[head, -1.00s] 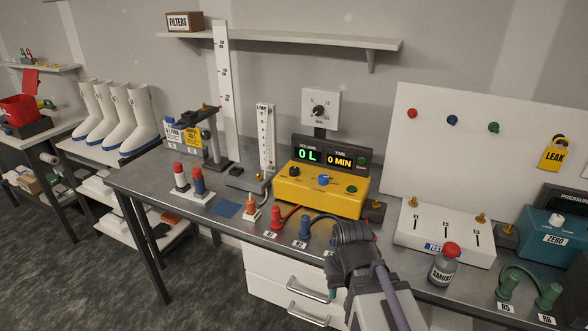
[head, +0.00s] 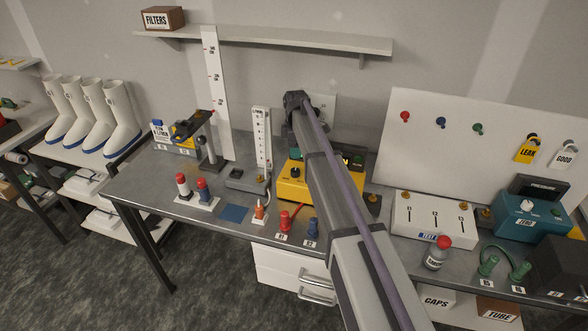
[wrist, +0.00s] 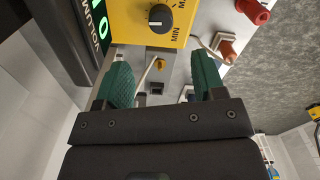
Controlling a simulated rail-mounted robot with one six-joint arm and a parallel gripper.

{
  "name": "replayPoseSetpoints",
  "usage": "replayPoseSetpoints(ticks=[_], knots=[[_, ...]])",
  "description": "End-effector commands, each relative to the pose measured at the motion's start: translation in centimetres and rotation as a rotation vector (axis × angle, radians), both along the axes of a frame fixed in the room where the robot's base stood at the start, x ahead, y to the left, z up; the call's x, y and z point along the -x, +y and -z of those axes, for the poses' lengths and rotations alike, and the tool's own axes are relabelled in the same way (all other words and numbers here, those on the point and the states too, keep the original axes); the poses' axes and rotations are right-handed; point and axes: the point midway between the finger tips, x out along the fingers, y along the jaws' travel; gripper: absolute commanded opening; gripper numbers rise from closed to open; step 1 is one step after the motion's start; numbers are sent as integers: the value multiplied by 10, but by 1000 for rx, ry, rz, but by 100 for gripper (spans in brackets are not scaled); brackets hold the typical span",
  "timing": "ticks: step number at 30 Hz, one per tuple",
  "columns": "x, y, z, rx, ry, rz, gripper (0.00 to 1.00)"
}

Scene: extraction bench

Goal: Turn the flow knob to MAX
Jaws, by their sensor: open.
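The yellow pump box (head: 291,190) sits on the bench in the head view, partly hidden behind my arm. Its black knob (head: 296,172) shows left of the arm. In the wrist view the same box has a black knob (wrist: 160,18) with MIN and MAX labels beside it. A white mark on the knob faces left in that picture, away from the labels. My gripper (wrist: 161,78) is open and empty, its green fingers apart. The knob lies beyond the fingertips, not between them.
A white plate (head: 325,106) stands behind my arm, its dial hidden. The tall ruler column (head: 262,135) is left of the box. Red (head: 284,219) and blue connectors (head: 311,227) sit in front. The shelf (head: 285,42) overhangs behind.

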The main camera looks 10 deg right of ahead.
Motion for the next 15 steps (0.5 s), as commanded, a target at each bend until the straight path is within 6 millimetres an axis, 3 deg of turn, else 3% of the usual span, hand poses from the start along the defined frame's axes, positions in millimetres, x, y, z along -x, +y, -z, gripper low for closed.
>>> replayPoseSetpoints(ticks=[9, 15], knots=[[1, 0, 75, 0, 0, 2, 63], [1, 0, 105, 0, 0, 3, 63]])
